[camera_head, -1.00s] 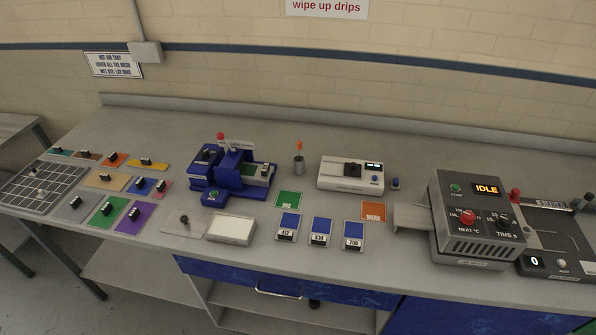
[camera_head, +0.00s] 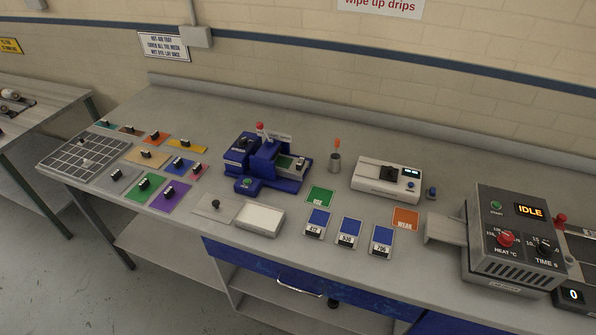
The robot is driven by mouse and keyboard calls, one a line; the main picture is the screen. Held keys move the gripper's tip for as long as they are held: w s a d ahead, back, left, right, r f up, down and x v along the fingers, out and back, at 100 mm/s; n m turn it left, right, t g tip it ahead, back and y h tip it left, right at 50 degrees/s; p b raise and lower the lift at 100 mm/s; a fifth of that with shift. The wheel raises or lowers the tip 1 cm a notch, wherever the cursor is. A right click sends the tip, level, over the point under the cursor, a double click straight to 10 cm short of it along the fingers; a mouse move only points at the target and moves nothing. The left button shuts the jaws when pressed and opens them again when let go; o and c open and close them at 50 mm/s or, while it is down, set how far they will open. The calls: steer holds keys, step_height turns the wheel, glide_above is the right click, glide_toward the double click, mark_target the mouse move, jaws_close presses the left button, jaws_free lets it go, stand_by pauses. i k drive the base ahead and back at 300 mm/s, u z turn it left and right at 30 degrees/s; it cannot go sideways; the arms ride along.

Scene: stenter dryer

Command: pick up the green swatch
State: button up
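A green swatch (camera_head: 144,190) lies flat on the workbench at the left, with a small black block standing on it. It sits between a grey swatch (camera_head: 117,180) and a purple swatch (camera_head: 171,197). Another green piece, a small card (camera_head: 320,195) with a white mark, lies mid-bench to the right of the blue machine. My gripper is not in view.
Blue (camera_head: 179,165), orange, tan and yellow swatches crowd around. A gridded board (camera_head: 72,160) lies at the bench's left end. The blue machine (camera_head: 270,165), a white tray (camera_head: 260,220) and a grey heater box (camera_head: 515,235) stand farther right.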

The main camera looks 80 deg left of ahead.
mark_target(286, 163)
steer(key=z, duration=0.05)
steer(key=k, duration=1.55)
steer(key=u, duration=2.1)
steer(key=i, duration=0.65)
steer(key=z, duration=0.25)
